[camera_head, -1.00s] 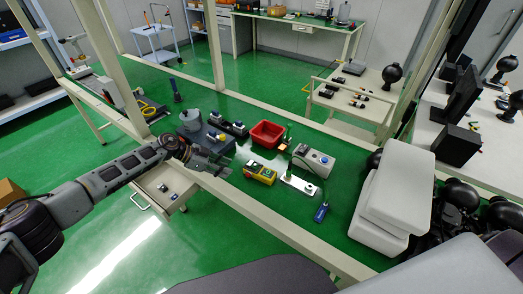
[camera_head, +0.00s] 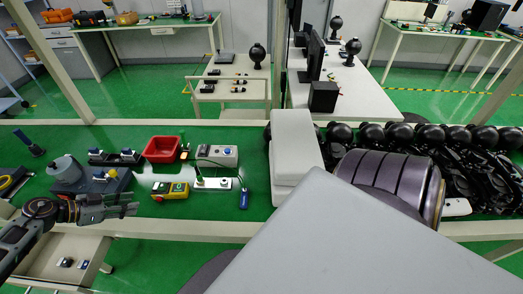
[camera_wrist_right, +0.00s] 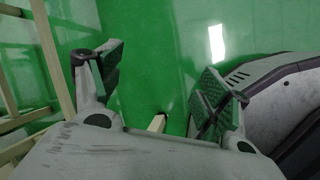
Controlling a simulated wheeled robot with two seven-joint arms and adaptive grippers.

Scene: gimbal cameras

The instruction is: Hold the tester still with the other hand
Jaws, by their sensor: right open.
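I cannot tell for sure which device is the tester. A yellow box with a dark end and a red button (camera_head: 170,190) lies on the green bench top. A white plate with an upright dark post (camera_head: 214,184) lies to the right of the yellow box. My left gripper (camera_head: 132,208) is left of the yellow box, apart from it, near the bench's front edge; its finger gap is unclear. My right gripper (camera_wrist_right: 163,82) is open and empty above green floor, away from these devices.
A red bin (camera_head: 162,149), a grey round pot on a dark base (camera_head: 66,172) and a blue tool (camera_head: 243,198) share the bench. White boxes (camera_head: 294,150) and several black rounded items (camera_head: 475,165) fill its right side. My right arm covers the front right.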

